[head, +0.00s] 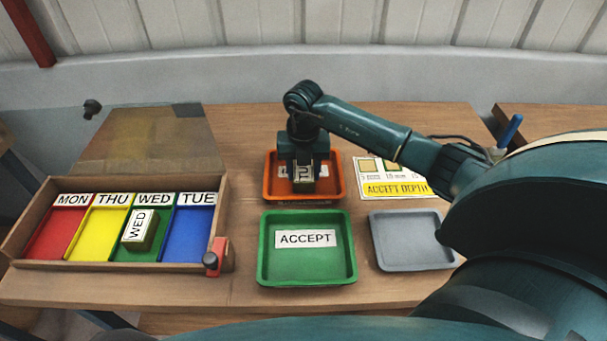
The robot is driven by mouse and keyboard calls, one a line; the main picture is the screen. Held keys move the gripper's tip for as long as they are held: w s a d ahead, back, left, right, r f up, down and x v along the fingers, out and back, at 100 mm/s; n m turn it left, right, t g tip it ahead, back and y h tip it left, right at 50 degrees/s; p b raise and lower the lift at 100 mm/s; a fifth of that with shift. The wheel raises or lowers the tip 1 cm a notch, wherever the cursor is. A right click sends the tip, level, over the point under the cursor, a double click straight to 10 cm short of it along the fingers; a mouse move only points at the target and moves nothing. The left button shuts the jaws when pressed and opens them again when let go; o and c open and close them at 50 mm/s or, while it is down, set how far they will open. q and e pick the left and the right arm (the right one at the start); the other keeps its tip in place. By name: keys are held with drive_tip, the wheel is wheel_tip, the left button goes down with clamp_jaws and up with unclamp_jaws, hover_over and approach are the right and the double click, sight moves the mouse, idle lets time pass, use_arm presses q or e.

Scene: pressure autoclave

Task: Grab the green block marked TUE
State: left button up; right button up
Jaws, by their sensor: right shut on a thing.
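My right gripper (303,166) points down over the orange tray (272,190) and is shut on a block (304,186). The block has a white label on top and olive-green sides. The fingers partly cover the label, so I cannot read its word. The block is within the tray's outline; I cannot tell if it touches the tray floor. Another greenish block, marked WED (139,229), lies in the green WED compartment of the wooden box (120,266). My left gripper is not in view.
The box also has red MON, yellow THU and blue TUE compartments, all empty, and a red clamp-like part (216,256) at its corner. A green ACCEPT tray (308,269) and a grey tray (396,241) are empty. A yellow ACCEPT DEPTH card (395,189) lies behind the grey tray.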

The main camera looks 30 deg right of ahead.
drive_tip(key=c, duration=0.3)
drive_tip(key=shift+c, duration=0.2)
